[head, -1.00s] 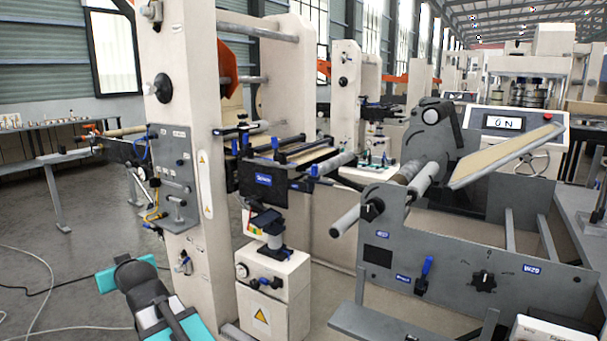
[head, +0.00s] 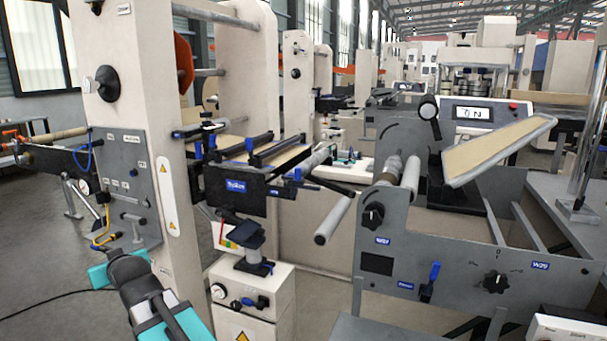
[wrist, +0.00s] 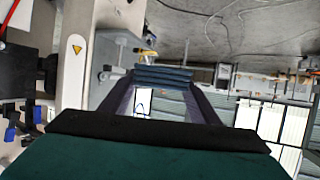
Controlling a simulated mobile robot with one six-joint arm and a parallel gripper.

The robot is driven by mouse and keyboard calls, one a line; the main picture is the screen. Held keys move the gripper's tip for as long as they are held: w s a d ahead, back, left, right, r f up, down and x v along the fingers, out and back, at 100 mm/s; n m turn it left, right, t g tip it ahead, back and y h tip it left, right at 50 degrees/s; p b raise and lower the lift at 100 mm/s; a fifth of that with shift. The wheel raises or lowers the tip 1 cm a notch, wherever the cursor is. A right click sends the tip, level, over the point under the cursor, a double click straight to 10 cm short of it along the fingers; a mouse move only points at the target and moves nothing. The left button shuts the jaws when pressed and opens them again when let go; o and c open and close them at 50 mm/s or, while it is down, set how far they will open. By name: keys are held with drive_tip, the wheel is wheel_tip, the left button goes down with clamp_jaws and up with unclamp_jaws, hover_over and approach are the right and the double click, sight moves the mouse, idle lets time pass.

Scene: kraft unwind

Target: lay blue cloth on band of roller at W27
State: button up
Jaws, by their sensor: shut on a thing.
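In the wrist view my gripper (wrist: 163,86) is shut on a folded dark blue cloth (wrist: 163,75), held between the two finger ends. In the head view my teal and black arm (head: 150,300) shows at the lower left; the cloth cannot be made out there. The plate that seems to read W27 (head: 382,240) is on the grey machine frame at right. Above it a grey roller (head: 335,218) sticks out to the left, beside a black knob (head: 372,216). A second light roller (head: 410,174) stands behind. The arm is well left of these rollers, and I cannot tell which surface is the band.
A cream post (head: 130,60) with a grey gauge panel (head: 120,185) stands close beyond my arm. A white cabinet (head: 255,300) and a black bracket unit (head: 240,190) lie between arm and rollers. A W29 plate (head: 540,265) is farther right. A cable lies on the floor at left.

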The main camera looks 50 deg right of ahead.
drive_tip(key=shift+w, duration=0.3)
drive_tip(key=shift+r, duration=0.1)
